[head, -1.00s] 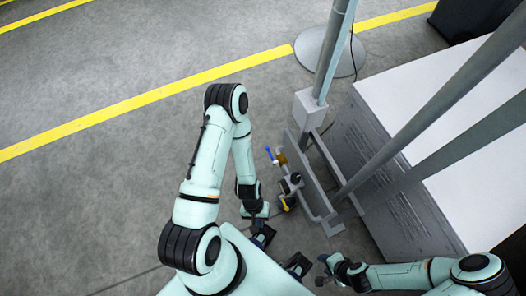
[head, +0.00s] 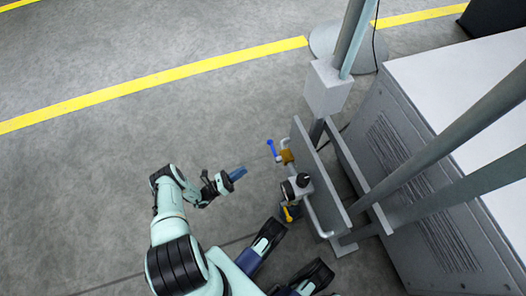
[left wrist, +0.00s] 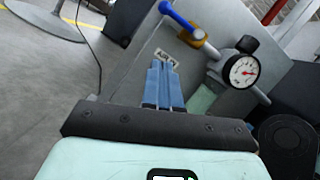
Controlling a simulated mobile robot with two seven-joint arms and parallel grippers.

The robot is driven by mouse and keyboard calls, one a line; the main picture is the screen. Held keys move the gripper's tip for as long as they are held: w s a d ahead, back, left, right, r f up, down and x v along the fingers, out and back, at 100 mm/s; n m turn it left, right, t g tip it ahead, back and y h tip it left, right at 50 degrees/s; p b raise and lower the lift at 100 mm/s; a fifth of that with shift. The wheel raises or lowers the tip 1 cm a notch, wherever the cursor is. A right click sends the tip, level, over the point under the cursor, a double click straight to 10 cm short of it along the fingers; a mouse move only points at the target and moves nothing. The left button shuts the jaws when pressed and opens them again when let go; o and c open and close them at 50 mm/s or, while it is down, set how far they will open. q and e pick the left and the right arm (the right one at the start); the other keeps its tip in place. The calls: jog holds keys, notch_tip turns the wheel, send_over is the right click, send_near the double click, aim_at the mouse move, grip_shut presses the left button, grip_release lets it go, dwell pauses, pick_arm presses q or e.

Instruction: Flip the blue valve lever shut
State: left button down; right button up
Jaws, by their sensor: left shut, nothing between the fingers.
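The blue valve lever (head: 271,148) sits on a brass valve body (head: 287,157) on the pipework. In the head view it points up the picture, just left of the body. In the left wrist view the lever (left wrist: 177,16) is at the top, running down to the brass body (left wrist: 196,39). My left gripper (head: 237,173) is shut and empty, left of and below the lever, with a gap between them. Its blue fingers (left wrist: 160,77) point towards the valve in the wrist view, with the lever beyond the tips. My right gripper is not in view.
A pressure gauge (left wrist: 243,70) sits beside the valve. A yellow lever (head: 287,213) is lower on the pipework. A grey metal frame (head: 322,175), a post with a box (head: 328,88) and a large cabinet (head: 440,150) stand to the right. The floor on the left is clear.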

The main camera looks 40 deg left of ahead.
pick_arm(q)
jog(key=shift+a, duration=0.1)
send_near(274, 151)
jog(key=w+f, duration=0.4)
jog(key=w, duration=0.1)
jog(key=w+r, duration=0.1)
jog(key=r, duration=0.1)
jog(key=w+a+r+b, duration=0.1)
jog(key=shift+w+a+r, duration=0.2)
jog(key=shift+r, duration=0.2)
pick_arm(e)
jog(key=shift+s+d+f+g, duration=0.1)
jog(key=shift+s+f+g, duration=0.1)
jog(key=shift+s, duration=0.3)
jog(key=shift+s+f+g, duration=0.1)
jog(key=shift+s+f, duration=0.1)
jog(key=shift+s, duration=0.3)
pick_arm(q)
jog(key=shift+d, duration=0.1)
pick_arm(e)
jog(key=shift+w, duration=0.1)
